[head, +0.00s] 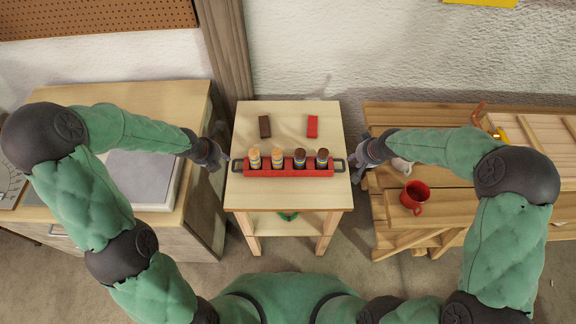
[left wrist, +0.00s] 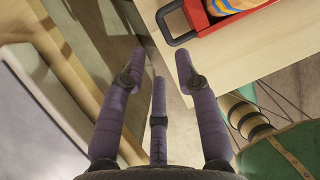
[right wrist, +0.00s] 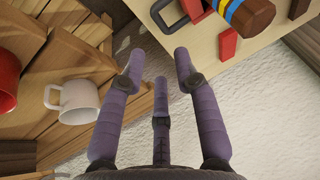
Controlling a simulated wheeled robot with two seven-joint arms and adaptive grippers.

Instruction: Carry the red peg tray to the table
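The red peg tray (head: 290,172) lies on the small wooden table (head: 250,200) in the middle of the head view. It holds several striped pegs, and a dark handle sticks out at each end. My left gripper (head: 222,160) is beside the left handle, apart from it; in the left wrist view its fingers (left wrist: 160,65) are spread and empty, with the handle (left wrist: 180,22) ahead. My right gripper (head: 362,168) is just off the right handle; in the right wrist view its fingers (right wrist: 158,65) are spread and empty near the handle (right wrist: 165,15).
A brown block (head: 265,126) and a red block (head: 312,126) lie behind the tray. A wooden workbench at right bears a red mug (head: 414,196) and a white mug (right wrist: 78,100), close to my right gripper. A cabinet (head: 185,215) stands at left.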

